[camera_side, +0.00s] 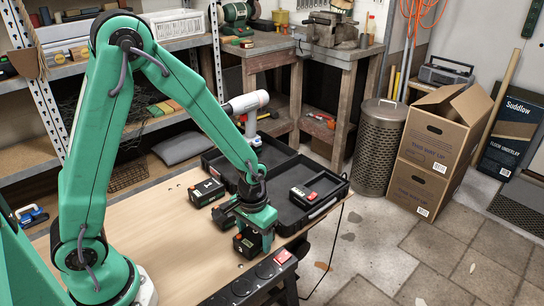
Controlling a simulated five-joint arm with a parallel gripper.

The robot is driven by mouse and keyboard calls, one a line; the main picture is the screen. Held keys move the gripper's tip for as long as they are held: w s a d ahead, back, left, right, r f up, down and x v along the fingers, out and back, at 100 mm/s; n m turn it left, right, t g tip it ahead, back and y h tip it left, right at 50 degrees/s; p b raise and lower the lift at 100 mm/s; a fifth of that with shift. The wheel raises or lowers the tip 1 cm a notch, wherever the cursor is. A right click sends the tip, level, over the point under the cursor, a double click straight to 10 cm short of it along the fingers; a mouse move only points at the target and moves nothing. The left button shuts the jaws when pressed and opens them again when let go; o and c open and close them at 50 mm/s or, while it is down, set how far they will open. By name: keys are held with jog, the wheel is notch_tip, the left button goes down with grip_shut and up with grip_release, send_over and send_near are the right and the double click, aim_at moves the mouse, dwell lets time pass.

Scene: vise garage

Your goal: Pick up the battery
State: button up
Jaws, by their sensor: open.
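One battery (207,192) carries a white label with a 1 and lies at the back. A second battery (223,214) is just in front of it, partly hidden by my gripper. A third battery (245,244), with a numbered label, is at the front under my gripper (254,243). My gripper is open and points down over this front battery, with a green finger close to its right side. I cannot tell whether they touch.
An open black case (319,209) lies behind and right, holding a black and red item (303,194). A white and red drill (246,112) stands behind. A black power strip (247,282) runs along the front edge. The bench's left part is clear.

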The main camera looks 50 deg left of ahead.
aim_at(255, 234)
dwell(0.4)
jog(key=c, duration=1.1)
jog(key=shift+o, duration=0.2)
jog(key=shift+r, duration=0.15)
jog(key=shift+r, duration=0.7)
jog(key=r, duration=0.2)
jog(key=shift+s+d+r, duration=0.1)
jog(key=shift+d+r, duration=0.1)
jog(key=shift+r, duration=0.2)
jog(key=s+d+r, duration=0.6)
jog(key=s+d, duration=0.1)
jog(key=d, duration=0.1)
jog(key=shift+d+r, duration=0.3)
